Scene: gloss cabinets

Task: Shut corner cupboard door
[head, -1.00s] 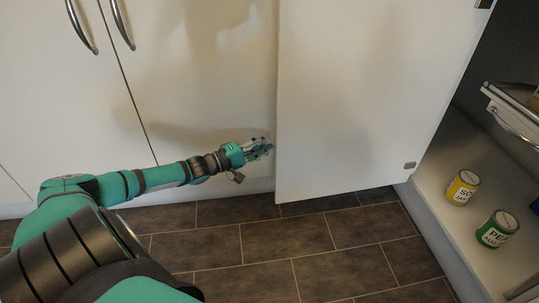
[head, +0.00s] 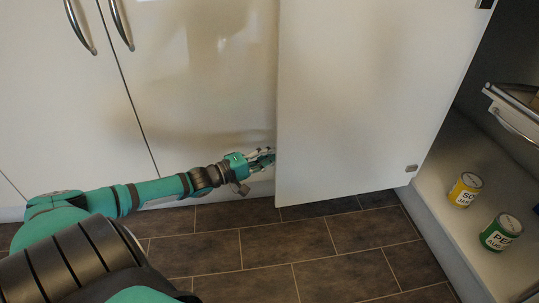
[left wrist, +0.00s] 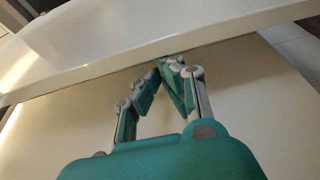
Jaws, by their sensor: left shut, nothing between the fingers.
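The corner cupboard door (head: 370,100) is a white panel standing open, hinged on its right at the cupboard's side. Its free left edge hangs in front of the neighbouring white cabinet front. My left gripper (head: 268,158) is at the lower part of that free edge, its fingertips partly hidden at or behind it. In the left wrist view the fingers (left wrist: 168,68) are together and empty, with their tips close to a pale panel edge (left wrist: 150,55). I cannot tell whether they touch it. My right gripper is not in view.
The open cupboard (head: 470,150) holds a yellow can (head: 465,189) and a green can (head: 501,232) on its bottom. A pulled-out metal-edged shelf or basket (head: 515,110) is above them. Closed white doors with bar handles (head: 121,25) stand at left. The dark tiled floor (head: 290,245) is clear.

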